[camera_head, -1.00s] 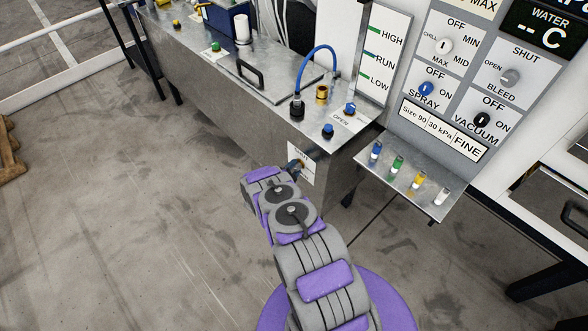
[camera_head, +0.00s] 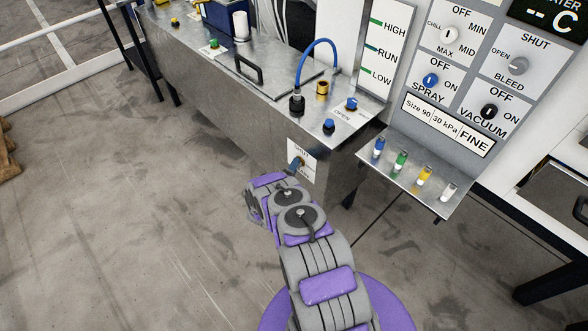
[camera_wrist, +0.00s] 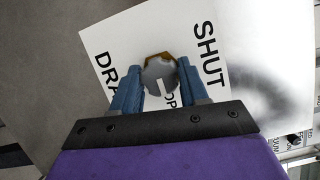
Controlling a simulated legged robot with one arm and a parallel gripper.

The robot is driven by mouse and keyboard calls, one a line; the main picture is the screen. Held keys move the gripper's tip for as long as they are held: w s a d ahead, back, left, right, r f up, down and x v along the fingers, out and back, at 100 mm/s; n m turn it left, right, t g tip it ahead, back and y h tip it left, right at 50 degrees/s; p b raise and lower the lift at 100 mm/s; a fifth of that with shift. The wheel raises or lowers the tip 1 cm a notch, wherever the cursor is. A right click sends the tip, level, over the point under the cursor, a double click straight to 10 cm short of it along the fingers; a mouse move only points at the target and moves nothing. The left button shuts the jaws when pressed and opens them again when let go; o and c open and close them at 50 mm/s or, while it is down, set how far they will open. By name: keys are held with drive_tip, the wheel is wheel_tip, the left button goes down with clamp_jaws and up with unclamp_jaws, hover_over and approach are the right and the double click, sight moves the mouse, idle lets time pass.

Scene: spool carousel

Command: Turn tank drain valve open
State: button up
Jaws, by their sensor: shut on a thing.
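The tank drain valve shows in the wrist view as a round grey knob (camera_wrist: 158,74) with a brass edge behind it and a white mark low on its face, on the side of the partly hidden letters "OP". Its white label plate (camera_wrist: 110,40) reads "SHUT" at right and "DRA…" at left. My gripper (camera_wrist: 160,82) is shut on the knob, one blue finger on each side. In the head view my gripper (camera_head: 296,163) is at the plate, and the knob is hidden.
The metal tank (camera_head: 225,115) carries a black lid handle (camera_head: 249,71), a blue hose (camera_head: 319,43) and blue knobs on top. A small shelf (camera_head: 428,203) with several coloured pegs juts out at right, below the control panel (camera_head: 405,130).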

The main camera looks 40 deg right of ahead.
drive_tip(key=shift+s+a+f, duration=0.1)
drive_tip(key=shift+s+f, duration=0.15)
drive_tip(key=shift+f, duration=0.15)
drive_tip(key=o, duration=0.8)
drive_tip(key=shift+o, duration=1.3)
drive_tip(key=shift+w+r, duration=0.15)
drive_tip(key=shift+r, duration=0.05)
drive_tip(key=v, duration=1.7)
drive_tip(key=shift+a, duration=0.15)
